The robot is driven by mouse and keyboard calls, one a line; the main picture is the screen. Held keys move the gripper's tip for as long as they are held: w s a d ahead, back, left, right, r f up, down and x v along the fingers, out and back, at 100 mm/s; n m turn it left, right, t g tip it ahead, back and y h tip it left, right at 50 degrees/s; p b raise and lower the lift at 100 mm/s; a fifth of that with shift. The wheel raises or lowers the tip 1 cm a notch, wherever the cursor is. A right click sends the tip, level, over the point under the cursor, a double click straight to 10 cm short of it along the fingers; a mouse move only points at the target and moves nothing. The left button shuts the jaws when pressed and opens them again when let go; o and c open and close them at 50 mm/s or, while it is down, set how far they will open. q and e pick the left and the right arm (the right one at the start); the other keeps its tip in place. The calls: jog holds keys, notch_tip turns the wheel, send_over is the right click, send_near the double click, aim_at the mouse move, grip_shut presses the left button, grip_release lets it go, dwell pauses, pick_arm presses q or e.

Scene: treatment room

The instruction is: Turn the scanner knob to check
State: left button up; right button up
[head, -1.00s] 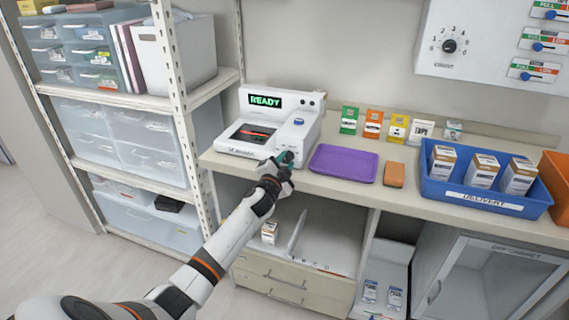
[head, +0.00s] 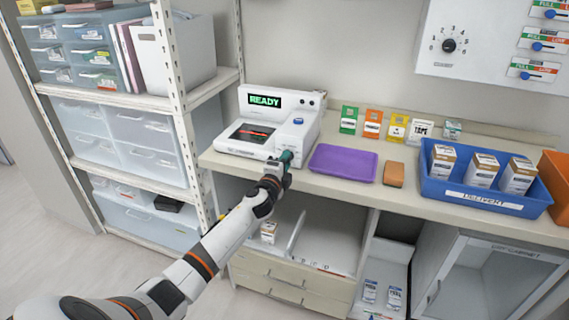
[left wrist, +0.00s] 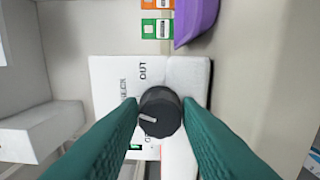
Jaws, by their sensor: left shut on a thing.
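The white scanner (head: 262,148) stands at the left end of the counter, with its green display (head: 265,100) reading READY. A dark round knob (left wrist: 160,112) with a pale pointer line shows on the scanner's front in the left wrist view. The pointer is toward the left of that picture. My left gripper (head: 285,158) is at the scanner's front right corner. Its two green fingers stand on either side of the knob and are shut on it. In the head view the fingers hide the knob. My right gripper is in neither view.
A purple tray (head: 343,165) and an orange-brown block (head: 394,174) lie right of the scanner. A blue delivery bin (head: 485,203) with boxes stands further right. Small coloured packets line the counter's back. A shelf post (head: 190,120) stands close on the left.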

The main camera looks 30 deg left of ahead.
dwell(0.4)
pick_arm(q)
jog(key=o, duration=1)
jog(key=shift+c, duration=0.2)
jog(key=shift+s, duration=0.15)
jog(key=v, duration=1.1)
jog(key=shift+s, duration=0.35)
jog(key=shift+f, duration=0.15)
